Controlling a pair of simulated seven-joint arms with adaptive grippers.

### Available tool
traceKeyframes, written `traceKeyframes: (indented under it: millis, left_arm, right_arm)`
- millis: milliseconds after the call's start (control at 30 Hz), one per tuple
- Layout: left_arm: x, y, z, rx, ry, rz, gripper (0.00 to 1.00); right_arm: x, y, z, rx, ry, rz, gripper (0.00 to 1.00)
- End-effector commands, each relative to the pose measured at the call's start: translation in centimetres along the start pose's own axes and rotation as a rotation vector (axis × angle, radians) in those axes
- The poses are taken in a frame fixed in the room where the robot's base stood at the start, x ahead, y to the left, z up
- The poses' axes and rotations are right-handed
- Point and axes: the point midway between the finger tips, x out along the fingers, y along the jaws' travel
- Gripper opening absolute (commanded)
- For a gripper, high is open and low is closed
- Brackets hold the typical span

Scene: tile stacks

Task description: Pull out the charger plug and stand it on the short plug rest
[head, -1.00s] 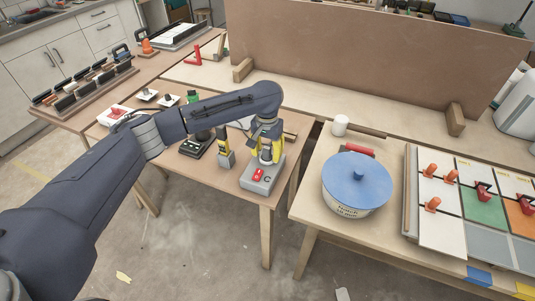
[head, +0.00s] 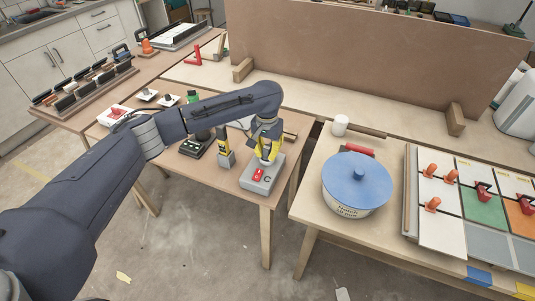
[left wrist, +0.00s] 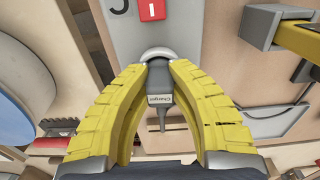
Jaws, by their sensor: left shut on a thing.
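The charger plug (left wrist: 160,84) is a dark grey piece with a label reading "Charger"; it shows in the left wrist view between my yellow fingers. My left gripper (head: 267,152) is shut on it, over the grey socket box (head: 258,185) with a red switch and a dark letter. A pale round part (left wrist: 157,54) sits at the plug's upper end in the left wrist view; I cannot tell whether the plug is still seated. In the head view my fingers hide the plug. I cannot clearly pick out the short plug rest. My right gripper is not in view.
A dark device (head: 196,143) lies further left. A blue-lidded pot (head: 356,182) stands on the table to the right, across a gap. The brown board (head: 360,70) rises behind.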

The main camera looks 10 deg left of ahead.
Motion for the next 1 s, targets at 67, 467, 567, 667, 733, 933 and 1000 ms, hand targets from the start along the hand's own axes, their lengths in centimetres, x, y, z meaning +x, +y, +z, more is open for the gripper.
traceKeyframes:
  millis: [67, 467, 567, 667, 733, 933, 1000]
  left_arm:
    - [0.0, 0.0, 0.0, 0.000, -0.001, 0.000, 0.00]
    - [-0.5, 0.0, 0.0, 0.000, 0.000, 0.000, 0.00]
    - [-0.6, 0.0, 0.0, 0.000, 0.000, 0.000, 0.00]
    - [-0.7, 0.0, 0.0, 0.000, 0.000, 0.000, 0.00]
    - [-0.8, 0.0, 0.0, 0.000, 0.000, 0.000, 0.00]
    - [-1.1, 0.0, -0.1, 0.002, 0.002, 0.000, 0.00]
    - [-1.3, 0.0, -0.1, 0.002, 0.002, 0.000, 0.00]
  right_arm:
    - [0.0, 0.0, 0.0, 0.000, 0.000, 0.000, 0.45]
    - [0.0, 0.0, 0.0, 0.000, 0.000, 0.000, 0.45]
    - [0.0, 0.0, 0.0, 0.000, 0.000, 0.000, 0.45]
    - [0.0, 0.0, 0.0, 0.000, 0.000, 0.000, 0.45]
    - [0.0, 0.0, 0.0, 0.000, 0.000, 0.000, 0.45]
    - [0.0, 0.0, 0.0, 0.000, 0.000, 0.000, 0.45]
    - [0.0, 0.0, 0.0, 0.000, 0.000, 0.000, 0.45]
